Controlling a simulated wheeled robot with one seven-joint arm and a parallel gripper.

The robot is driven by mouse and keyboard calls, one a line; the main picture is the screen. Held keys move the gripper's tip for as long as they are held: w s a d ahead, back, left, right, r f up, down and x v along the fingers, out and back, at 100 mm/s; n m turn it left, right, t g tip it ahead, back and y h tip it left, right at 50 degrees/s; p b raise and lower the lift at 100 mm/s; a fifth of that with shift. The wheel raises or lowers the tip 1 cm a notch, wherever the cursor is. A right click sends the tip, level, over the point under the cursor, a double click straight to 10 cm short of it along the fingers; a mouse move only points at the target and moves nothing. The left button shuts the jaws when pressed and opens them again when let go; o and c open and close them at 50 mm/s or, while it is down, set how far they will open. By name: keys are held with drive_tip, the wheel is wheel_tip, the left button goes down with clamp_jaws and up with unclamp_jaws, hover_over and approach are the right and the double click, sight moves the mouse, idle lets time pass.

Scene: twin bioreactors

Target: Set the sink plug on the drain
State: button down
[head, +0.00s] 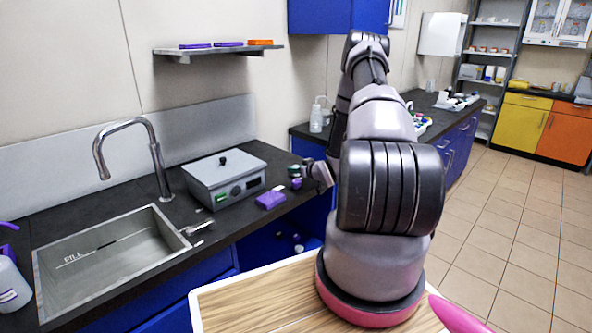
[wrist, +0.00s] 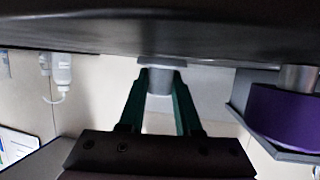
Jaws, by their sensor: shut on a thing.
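My gripper (wrist: 160,82) has its green fingers shut on a small grey cylindrical piece, seemingly the sink plug (wrist: 160,78), close to a dark surface in the wrist view. In the head view my gripper (head: 296,173) is small and partly hidden by my arm, over the counter's front edge, right of the grey device; the held piece cannot be made out there. The sink (head: 120,262) is at the left, with a grey basin and a fill mark on its wall. The drain cannot be made out.
A curved metal faucet (head: 157,165) rises behind the sink. A grey boxy device (head: 224,175) and a purple block (head: 270,200) stand on the dark counter between the sink and my gripper. Small metal parts (head: 198,228) lie by the sink's right rim. A purple object (wrist: 285,115) is beside the fingers.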

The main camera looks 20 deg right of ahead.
drive_tip(key=shift+f, duration=0.1)
drive_tip(key=c, duration=0.6)
unclamp_jaws()
